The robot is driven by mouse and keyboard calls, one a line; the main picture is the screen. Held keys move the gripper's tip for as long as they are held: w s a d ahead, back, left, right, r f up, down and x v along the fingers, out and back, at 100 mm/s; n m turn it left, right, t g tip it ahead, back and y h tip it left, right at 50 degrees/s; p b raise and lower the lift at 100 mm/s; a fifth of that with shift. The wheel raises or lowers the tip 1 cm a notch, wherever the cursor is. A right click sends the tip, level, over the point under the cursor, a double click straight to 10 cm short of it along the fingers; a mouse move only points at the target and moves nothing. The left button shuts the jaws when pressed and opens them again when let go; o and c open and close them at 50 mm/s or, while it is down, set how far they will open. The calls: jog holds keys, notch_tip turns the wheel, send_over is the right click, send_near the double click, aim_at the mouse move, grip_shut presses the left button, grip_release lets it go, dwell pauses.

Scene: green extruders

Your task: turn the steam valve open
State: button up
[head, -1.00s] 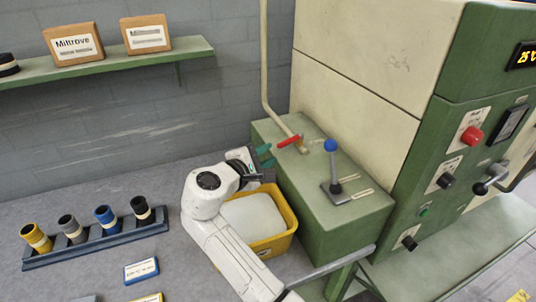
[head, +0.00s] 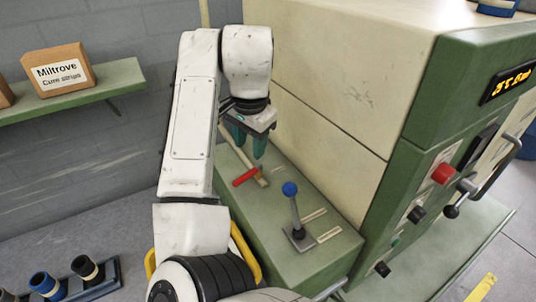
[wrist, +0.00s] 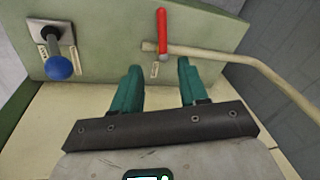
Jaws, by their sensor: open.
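The steam valve has a red lever handle (head: 245,177) on a cream pipe (head: 229,150) at the back of the green box (head: 315,245). In the wrist view the red handle (wrist: 162,28) lies across the pipe (wrist: 205,53), roughly at right angles to it. My gripper (head: 247,148) points down above the valve in the head view. In the wrist view my gripper (wrist: 158,70) has its two teal fingers spread apart with nothing between them. The red handle shows beyond the fingertips, roughly in line with the gap. No contact is seen.
A blue-knobbed lever (head: 291,190) stands on the same box, and shows left of the fingers in the wrist view (wrist: 59,66). The tall cream and green machine (head: 345,90) rises close on the right. A shelf with a carton (head: 57,72) is at left.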

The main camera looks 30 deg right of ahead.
aim_at(243, 177)
jog(key=shift+m+y, duration=0.6)
jog(key=shift+m, duration=0.1)
jog(key=x, duration=1)
jog(key=shift+a+f+b, duration=0.25)
jog(key=shift+a+b, duration=0.05)
jog(key=shift+a, duration=0.05)
jog(key=shift+c, duration=0.3)
grip_shut()
